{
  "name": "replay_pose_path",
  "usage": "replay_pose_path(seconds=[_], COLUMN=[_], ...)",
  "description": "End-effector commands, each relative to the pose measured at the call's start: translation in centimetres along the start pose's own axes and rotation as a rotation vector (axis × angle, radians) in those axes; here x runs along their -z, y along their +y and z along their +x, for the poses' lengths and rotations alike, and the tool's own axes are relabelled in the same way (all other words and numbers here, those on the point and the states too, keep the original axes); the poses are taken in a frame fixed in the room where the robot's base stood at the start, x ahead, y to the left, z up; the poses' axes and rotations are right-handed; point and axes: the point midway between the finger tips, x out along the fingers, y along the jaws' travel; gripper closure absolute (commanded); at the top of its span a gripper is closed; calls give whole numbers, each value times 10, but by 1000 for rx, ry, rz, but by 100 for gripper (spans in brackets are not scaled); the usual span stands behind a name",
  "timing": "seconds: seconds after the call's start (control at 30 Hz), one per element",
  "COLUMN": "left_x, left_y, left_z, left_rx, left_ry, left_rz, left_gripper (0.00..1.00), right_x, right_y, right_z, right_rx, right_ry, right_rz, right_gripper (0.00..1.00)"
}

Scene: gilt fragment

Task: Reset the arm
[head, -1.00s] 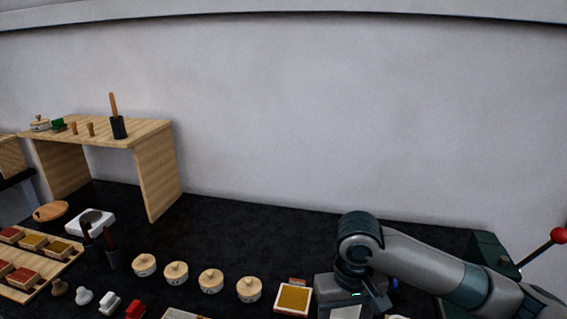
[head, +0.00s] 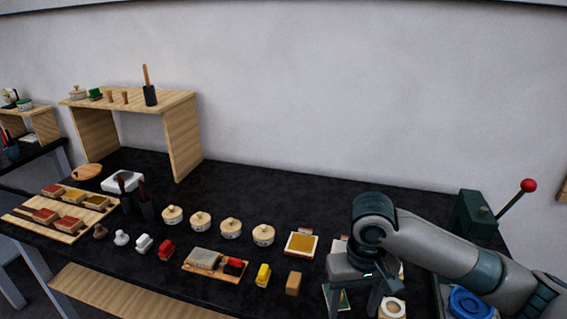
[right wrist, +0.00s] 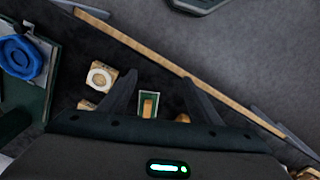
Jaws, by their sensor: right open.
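My right arm comes in from the right in the head view, over the right part of the black table (head: 300,190). My right gripper (head: 360,298) points down there, above small items near the table's front. In the right wrist view its two dark fingers (right wrist: 165,92) stand apart with nothing held between them. A green-edged card (right wrist: 149,104) with a small wooden block (right wrist: 148,109) on it shows below, between the fingers. My left gripper is not in view.
A green press (head: 476,215) with a red-knobbed lever stands at the right. A blue ring-shaped thing (head: 470,303) lies near it. Several round lidded pots, stamps and a wooden tray (head: 70,232) fill the left and middle. A wooden shelf (head: 183,135) stands behind. The table's back middle is clear.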

Motion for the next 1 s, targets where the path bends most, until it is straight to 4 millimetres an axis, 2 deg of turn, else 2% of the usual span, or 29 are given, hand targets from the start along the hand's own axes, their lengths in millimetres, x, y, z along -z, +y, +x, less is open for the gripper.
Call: replay_pose_path(seconds=[0.1,0.33,0.57,0.87,1.0], left_x=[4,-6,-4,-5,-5], left_y=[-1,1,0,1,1], left_z=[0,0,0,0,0], left_rx=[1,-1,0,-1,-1], left_ry=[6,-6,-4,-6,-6], left_rz=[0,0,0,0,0], left_gripper=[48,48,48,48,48], right_x=[0,-3,-7,-19,-29], right_y=[0,-9,-22,-48,-66], right_z=[0,10,22,49,68], right_rx=[0,28,69,161,227], right_ry=[0,9,25,66,105], right_rz=[0,-27,-62,-129,-166], right_gripper=[43,43,43,43,43])
